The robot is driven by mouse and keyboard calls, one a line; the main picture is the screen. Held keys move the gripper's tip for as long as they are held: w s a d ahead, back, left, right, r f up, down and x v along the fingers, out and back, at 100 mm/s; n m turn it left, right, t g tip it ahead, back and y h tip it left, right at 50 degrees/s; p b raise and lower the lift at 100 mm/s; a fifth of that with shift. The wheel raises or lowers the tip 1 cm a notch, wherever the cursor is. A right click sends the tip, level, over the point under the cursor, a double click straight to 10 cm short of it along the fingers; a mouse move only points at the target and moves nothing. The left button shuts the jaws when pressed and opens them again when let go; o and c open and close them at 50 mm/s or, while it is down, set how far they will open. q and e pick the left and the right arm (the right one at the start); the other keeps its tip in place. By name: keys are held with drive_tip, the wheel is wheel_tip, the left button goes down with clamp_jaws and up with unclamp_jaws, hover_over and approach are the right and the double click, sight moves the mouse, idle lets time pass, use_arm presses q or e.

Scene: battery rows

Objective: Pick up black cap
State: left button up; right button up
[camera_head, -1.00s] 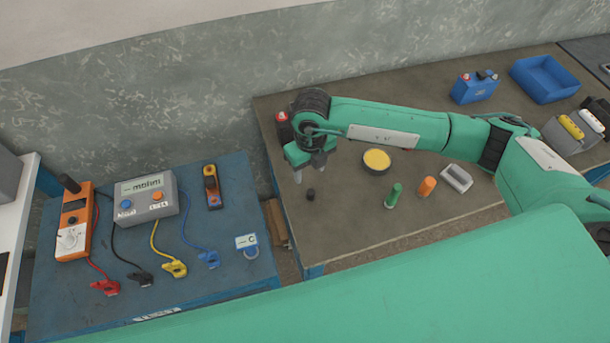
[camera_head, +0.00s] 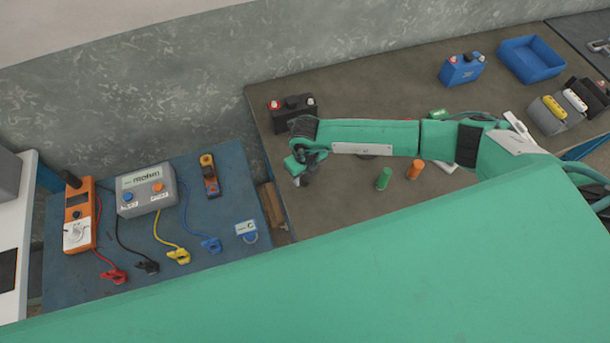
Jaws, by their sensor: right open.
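The small black cap seen earlier on the brown table (camera_head: 262,100) does not show clearly now. My right gripper (camera_head: 304,182) is over that spot near the table's left front part and hides it. The gripper points down, its jaws open, with fingertips low near the tabletop. I cannot tell whether the cap is between the fingers. My left gripper is not in view.
A dark battery (camera_head: 291,115) with a red terminal stands just behind my right wrist. Green (camera_head: 384,178) and orange (camera_head: 414,169) cylinders stand right of the gripper. A blue battery (camera_head: 461,70) and blue bin (camera_head: 530,62) are at back right. A blue table (camera_head: 215,275) with meters is left.

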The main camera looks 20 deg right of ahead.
drive_tip(key=shift+f, duration=0.85)
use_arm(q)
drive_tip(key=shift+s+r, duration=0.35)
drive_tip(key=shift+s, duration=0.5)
use_arm(e)
drive_tip(key=shift+f, duration=0.2)
drive_tip(key=c, duration=1)
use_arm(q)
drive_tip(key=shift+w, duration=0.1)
use_arm(e)
drive_tip(key=shift+c, duration=0.2)
drive_tip(key=shift+r, duration=0.2)
